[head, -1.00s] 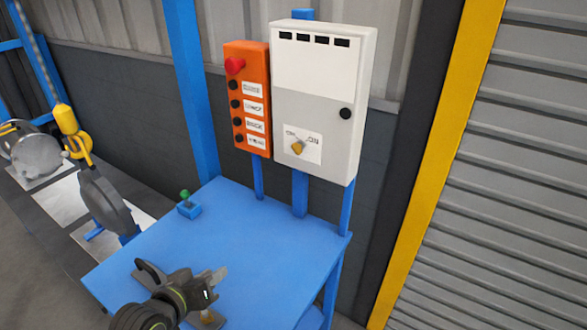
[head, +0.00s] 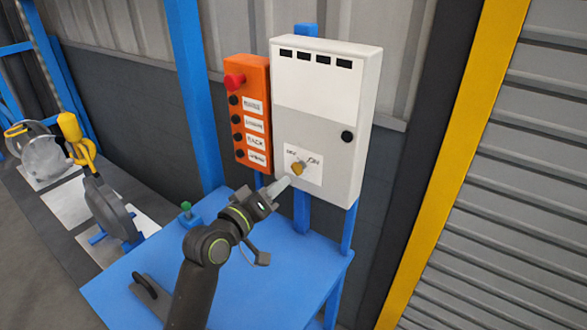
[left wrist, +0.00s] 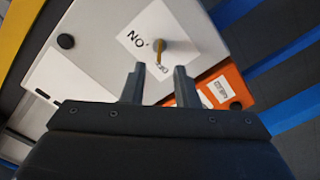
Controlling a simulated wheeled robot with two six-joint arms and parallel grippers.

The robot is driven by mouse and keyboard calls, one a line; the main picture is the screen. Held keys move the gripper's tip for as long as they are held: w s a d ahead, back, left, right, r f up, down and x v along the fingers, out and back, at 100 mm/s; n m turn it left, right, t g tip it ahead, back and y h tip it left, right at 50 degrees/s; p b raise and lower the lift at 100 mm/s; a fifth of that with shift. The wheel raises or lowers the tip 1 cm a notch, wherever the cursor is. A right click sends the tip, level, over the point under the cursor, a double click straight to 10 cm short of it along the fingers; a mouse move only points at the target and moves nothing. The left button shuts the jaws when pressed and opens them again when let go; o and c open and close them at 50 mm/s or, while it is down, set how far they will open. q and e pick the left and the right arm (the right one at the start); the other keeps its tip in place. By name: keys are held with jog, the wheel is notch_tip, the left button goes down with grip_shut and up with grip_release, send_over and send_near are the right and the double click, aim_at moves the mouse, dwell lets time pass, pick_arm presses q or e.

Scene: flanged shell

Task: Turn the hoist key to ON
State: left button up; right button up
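The hoist key (head: 297,168) is a small brass-yellow key on a white label with OFF and ON marks, low on the white-and-grey control box (head: 318,120). My left gripper (head: 284,186) is just below and left of the key, pointing at it. In the left wrist view the picture is turned over; the key (left wrist: 160,50) stands beyond the gap between my fingertips (left wrist: 159,76). The fingers are apart and empty, and I see no contact with the key. Its yellow part points towards the OFF print. My right gripper is not in view.
An orange button box (head: 247,115) with a red knob hangs close left of the control box. Below is a blue table (head: 290,270) with a black handle (head: 152,287) and a small blue block with a green knob (head: 187,212). A ribbed shutter is at the right.

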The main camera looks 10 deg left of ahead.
aim_at(298, 168)
pick_arm(q)
jog(key=p+x, duration=0.1)
jog(key=x, duration=0.5)
jog(key=shift+w+d, duration=0.15)
jog(key=shift+w, duration=0.2)
jog(key=shift+c, duration=0.5)
grip_shut()
